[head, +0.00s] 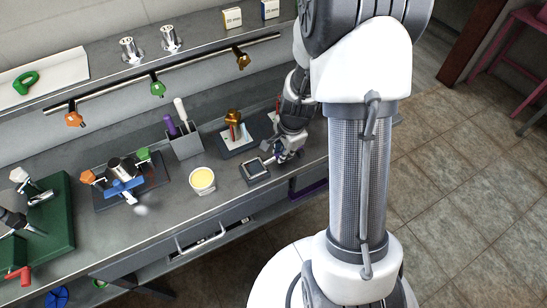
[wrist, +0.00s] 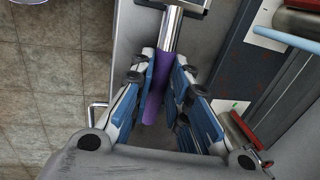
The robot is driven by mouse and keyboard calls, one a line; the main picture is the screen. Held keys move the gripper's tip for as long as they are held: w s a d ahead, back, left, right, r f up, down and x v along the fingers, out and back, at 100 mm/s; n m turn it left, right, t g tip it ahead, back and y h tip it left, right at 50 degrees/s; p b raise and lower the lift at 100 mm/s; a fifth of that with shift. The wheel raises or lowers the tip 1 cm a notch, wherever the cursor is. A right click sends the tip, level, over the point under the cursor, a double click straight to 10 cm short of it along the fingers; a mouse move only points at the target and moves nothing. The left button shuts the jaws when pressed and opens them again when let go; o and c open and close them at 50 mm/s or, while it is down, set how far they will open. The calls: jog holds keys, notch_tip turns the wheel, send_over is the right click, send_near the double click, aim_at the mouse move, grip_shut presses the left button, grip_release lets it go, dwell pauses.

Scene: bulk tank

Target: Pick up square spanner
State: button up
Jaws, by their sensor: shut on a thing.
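The square spanner, as I take it, is a tool with a purple handle (wrist: 155,98) and a bright metal shaft running towards the top of the wrist view. My gripper (wrist: 163,88) is shut on the purple handle, with blue finger pads on both sides of it. In the head view my gripper (head: 287,154) is low over the right part of the grey counter, beside a small square device with a dark top (head: 255,170). The spanner is mostly hidden there by my gripper. I cannot tell whether it touches the counter.
A cup with yellow contents (head: 202,180) stands left of the square device. Behind are a grey holder (head: 186,145) with purple and white handles, and a dark tray with a brown and red fitting (head: 234,125). The counter's front edge is close to my gripper.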

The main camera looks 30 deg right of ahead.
jog(key=shift+r, duration=0.1)
grip_shut()
notch_tip(320, 180, up, 20)
jog(key=p, duration=0.7)
jog(key=shift+w, duration=0.1)
